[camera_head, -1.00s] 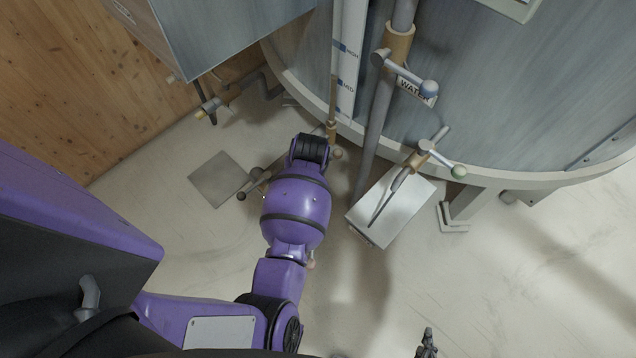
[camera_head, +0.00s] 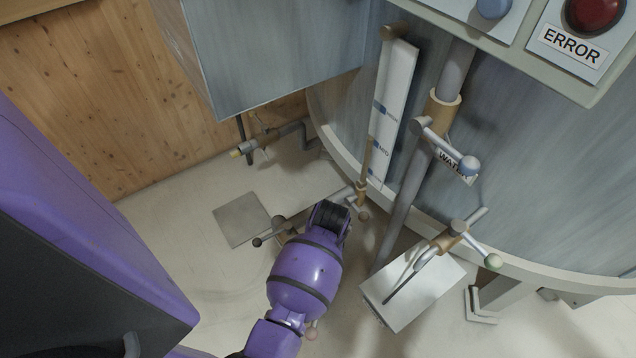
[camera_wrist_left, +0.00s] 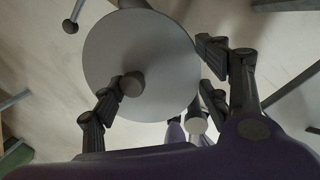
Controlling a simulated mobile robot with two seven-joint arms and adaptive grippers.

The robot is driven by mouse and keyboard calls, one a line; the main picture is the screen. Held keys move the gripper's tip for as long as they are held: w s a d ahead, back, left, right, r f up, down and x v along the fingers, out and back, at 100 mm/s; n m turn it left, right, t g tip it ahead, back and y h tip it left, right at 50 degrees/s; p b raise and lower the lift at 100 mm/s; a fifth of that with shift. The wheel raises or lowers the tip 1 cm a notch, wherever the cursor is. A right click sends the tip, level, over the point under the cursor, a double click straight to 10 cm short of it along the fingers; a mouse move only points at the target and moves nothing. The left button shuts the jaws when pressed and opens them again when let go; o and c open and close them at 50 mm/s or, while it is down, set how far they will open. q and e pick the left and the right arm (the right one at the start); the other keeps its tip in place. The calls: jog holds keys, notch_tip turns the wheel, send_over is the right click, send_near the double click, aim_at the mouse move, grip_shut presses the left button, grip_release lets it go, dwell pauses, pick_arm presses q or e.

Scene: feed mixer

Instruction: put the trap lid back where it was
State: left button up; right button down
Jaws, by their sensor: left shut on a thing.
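The round grey trap lid (camera_wrist_left: 165,42), a flat disc with a small knob (camera_wrist_left: 132,83), fills the middle of the left wrist view. My left gripper (camera_wrist_left: 166,72) is shut on it, with fingers on both sides. Exactly where the fingers touch is hard to tell. In the head view my purple left forearm (camera_head: 303,275) reaches over the floor beside the tank and hides the gripper and the lid. No opening of the trap can be made out. My right gripper is out of view.
A square grey plate (camera_head: 241,219) lies flat on the floor left of my arm. A ball-ended lever (camera_head: 258,242) sits between them. A white box (camera_head: 415,290) stands right of the arm. The water pipe (camera_head: 402,213) and the tank (camera_head: 540,190) are behind.

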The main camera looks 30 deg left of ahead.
pick_arm(q)
jog(key=shift+d+f, duration=0.1)
jog(key=shift+f, duration=0.05)
jog(key=o, duration=1.6)
jog(key=shift+c, duration=0.2)
